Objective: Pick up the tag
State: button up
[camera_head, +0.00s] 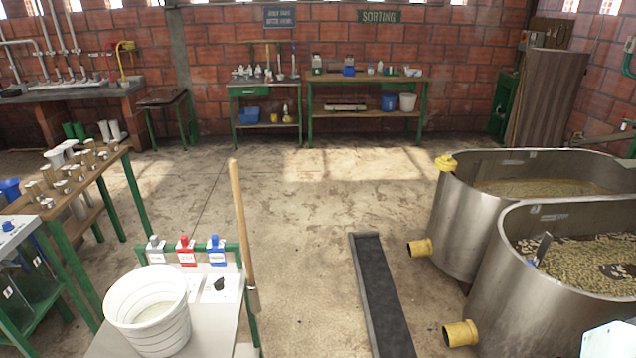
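No object stands out clearly as the tag. Small pale label-like patches show on the inner walls of the two steel tanks, one in the rear tank (458,215) and one in the front tank (510,290), too small to read. I cannot tell whether any of these is the tag.
A white bucket (150,318) stands on the front stand, with a wooden-handled tool (239,215) upright beside it. A dark trough (382,300) lies between stand and tanks. Yellow-capped outlets (460,334) stick out from the tanks. The middle floor (290,215) is clear.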

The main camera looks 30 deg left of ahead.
aim_at(154, 249)
jog(key=u, duration=2.35)
